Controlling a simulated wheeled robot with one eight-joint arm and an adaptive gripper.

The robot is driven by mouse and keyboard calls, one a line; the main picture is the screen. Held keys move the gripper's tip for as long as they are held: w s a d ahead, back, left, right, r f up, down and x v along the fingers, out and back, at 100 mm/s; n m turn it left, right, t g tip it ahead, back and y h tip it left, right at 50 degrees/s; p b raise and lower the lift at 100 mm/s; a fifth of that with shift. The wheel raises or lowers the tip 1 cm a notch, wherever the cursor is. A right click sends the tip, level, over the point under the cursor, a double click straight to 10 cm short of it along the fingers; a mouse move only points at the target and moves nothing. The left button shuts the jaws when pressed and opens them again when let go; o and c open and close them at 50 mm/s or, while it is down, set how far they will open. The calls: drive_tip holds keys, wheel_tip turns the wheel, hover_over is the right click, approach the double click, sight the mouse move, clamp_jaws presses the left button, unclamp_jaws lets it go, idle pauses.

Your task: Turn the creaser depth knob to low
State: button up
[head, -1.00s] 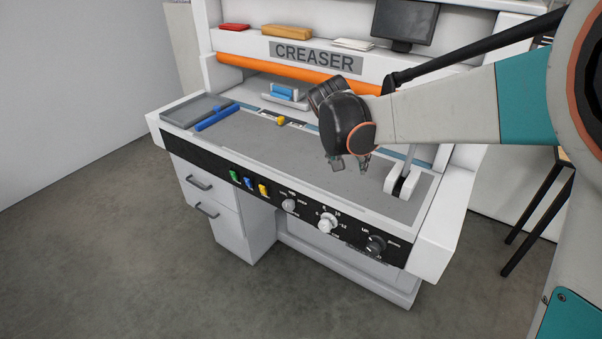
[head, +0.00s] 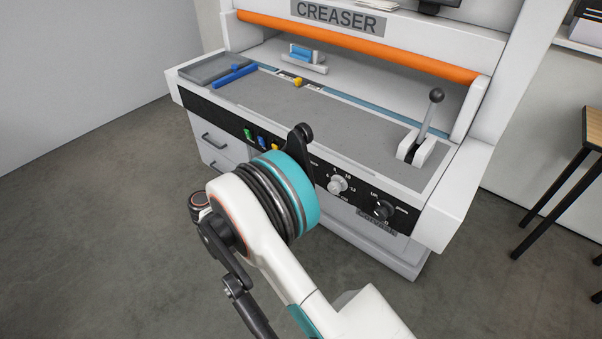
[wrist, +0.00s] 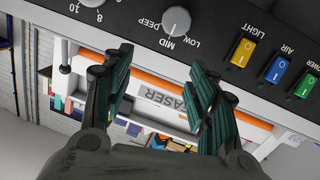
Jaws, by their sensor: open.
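The creaser depth knob (wrist: 176,20), a light grey round knob, shows at the top of the wrist view on a black panel. DEEP, MID and LOW are printed around it. Its pointer setting is too small to read surely. My gripper (wrist: 160,70) is open and empty in the wrist view, its two dark green-padded fingers apart. The knob appears beyond the fingertips, between them sideways, and nothing touches it. In the head view my arm hides the depth knob and the fingers.
Beside it are a numbered white dial (head: 337,184), a black knob (head: 384,209) and yellow (wrist: 243,51), blue (wrist: 275,69) and green (wrist: 305,86) switches. A lever (head: 430,115) stands on the creaser's right. The floor before the machine is open.

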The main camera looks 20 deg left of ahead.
drive_tip(key=s+a+f+t, duration=0.1)
drive_tip(key=s+a+f, duration=0.2)
drive_tip(key=s+f, duration=0.25)
drive_tip(key=b+x, duration=0.4)
drive_tip(key=x, duration=0.9)
drive_tip(key=shift+w+m, duration=0.4)
drive_tip(key=c, duration=1.1)
